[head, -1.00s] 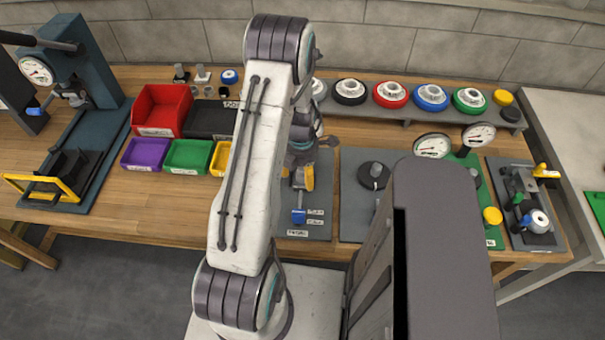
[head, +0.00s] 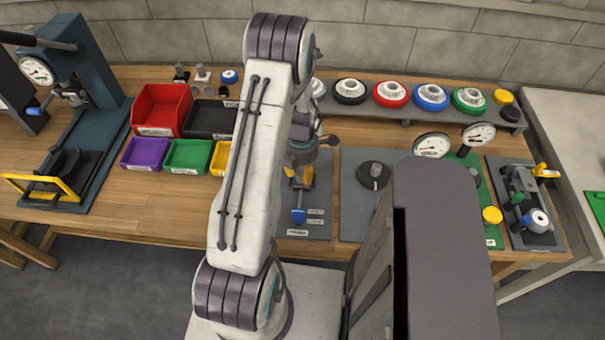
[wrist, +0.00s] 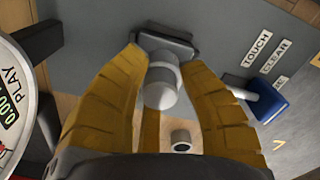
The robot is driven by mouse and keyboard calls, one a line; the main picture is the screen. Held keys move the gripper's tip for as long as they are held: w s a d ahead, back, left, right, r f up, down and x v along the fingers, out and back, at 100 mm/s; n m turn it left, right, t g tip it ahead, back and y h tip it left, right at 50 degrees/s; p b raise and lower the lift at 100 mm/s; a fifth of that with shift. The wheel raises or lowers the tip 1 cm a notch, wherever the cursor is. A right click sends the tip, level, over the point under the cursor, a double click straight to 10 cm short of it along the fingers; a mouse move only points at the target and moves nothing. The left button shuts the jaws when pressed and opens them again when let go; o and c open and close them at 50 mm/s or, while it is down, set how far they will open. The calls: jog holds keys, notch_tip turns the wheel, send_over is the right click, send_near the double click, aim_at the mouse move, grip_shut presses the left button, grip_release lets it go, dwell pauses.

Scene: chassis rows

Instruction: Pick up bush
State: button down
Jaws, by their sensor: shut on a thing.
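My gripper (wrist: 167,62) has its yellow fingers closed around a pale grey stepped cylinder (wrist: 161,88), which looks like the bush. In the wrist view its far end is near a dark grey block (wrist: 166,40) on the grey plate; I cannot tell whether they touch. A small hollow grey ring (wrist: 181,140) shows below, between the fingers. In the head view my gripper (head: 301,178) is over the grey plate (head: 318,216) at the middle of the bench, partly behind my arm. The bush is hidden there.
A blue knob (wrist: 269,102) and TOUCH and CLEAR labels are close to the right finger. A dial (wrist: 12,105) is at the left. The head view shows red (head: 160,108), purple (head: 146,153) and green (head: 187,156) bins left, and a second plate (head: 352,220) right.

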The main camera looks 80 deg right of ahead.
jog(key=shift+a, duration=0.1)
notch_tip(320, 180, up, 10)
jog(key=p, duration=0.5)
jog(key=shift+p, duration=0.35)
jog(key=shift+r, duration=0.1)
jog(key=shift+r+p, duration=0.55)
jog(key=shift+r, duration=2.4)
